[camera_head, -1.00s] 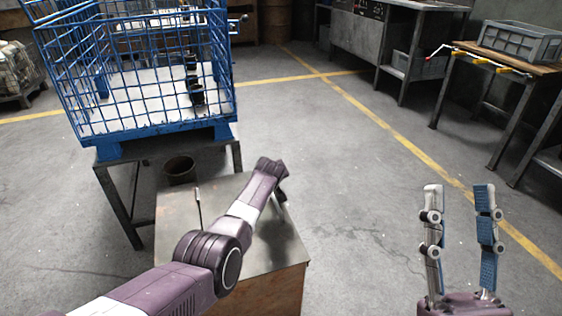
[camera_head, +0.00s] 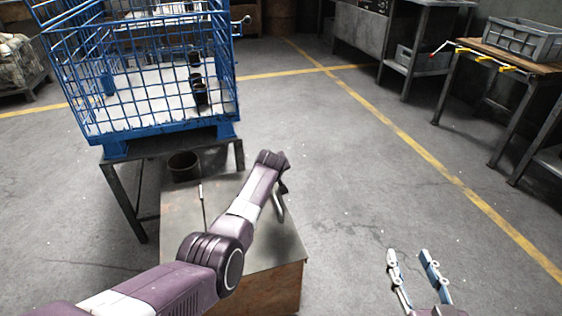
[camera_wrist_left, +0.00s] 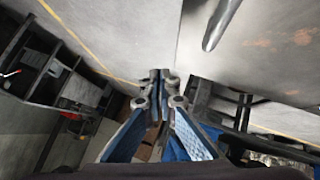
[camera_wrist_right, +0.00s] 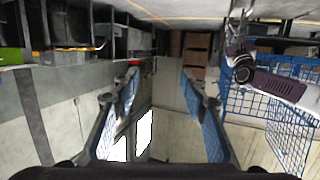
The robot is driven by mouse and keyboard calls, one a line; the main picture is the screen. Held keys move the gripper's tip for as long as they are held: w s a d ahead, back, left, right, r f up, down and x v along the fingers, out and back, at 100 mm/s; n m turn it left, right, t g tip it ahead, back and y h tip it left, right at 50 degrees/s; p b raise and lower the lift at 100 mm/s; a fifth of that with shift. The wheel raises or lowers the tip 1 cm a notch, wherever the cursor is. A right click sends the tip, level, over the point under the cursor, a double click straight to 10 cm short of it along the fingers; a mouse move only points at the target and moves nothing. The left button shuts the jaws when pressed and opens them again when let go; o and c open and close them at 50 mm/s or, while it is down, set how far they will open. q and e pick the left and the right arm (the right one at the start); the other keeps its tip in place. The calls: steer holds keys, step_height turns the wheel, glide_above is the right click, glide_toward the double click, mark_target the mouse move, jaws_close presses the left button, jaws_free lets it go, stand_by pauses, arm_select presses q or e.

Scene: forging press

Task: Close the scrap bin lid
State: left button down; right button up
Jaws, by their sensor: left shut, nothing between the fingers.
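The scrap bin (camera_head: 275,288) is a box with rusty brown sides in the lower middle of the head view. Its grey metal lid (camera_head: 265,250) appears to lie flat on top, partly covered by my left arm. A bar handle (camera_head: 279,207) shows at the lid's right side; the handle also shows in the left wrist view (camera_wrist_left: 220,22). My left gripper (camera_wrist_left: 160,78) is shut and empty, beside the lid surface and apart from the handle. It is mostly hidden behind its wrist in the head view. My right gripper (camera_head: 408,256) is open and empty, over the floor right of the bin.
A blue wire cage (camera_head: 150,128) stands on a dark metal stand behind the bin. A dark round pot (camera_head: 184,168) is just behind the lid. A workbench with a grey crate (camera_head: 520,42) stands at the far right. The floor to the right is clear.

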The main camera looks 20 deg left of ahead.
arm_select(q)
steer(key=shift+s+d+r+p, duration=0.35)
steer(key=shift+s+r+p, duration=0.15)
steer(key=shift+r, duration=0.15)
steer(key=s+d+r+p, duration=0.2)
steer(key=s+r+p, duration=0.1)
steer(key=s+r, duration=0.1)
steer(key=shift+d+r, duration=0.25)
steer(key=shift+d, duration=0.05)
arm_select(e)
steer(key=s+d+f+g+h, duration=0.1)
steer(key=s+d+f+g, duration=0.2)
steer(key=s+f+g, duration=0.3)
steer(key=s+d+f+g+h, duration=0.2)
steer(key=s+d+f+g, duration=0.2)
steer(key=s+f, duration=0.5)
steer(key=s+g, duration=0.2)
steer(key=s, duration=0.2)
steer(key=shift+f+m, duration=0.25)
steer(key=shift+m, duration=0.05)
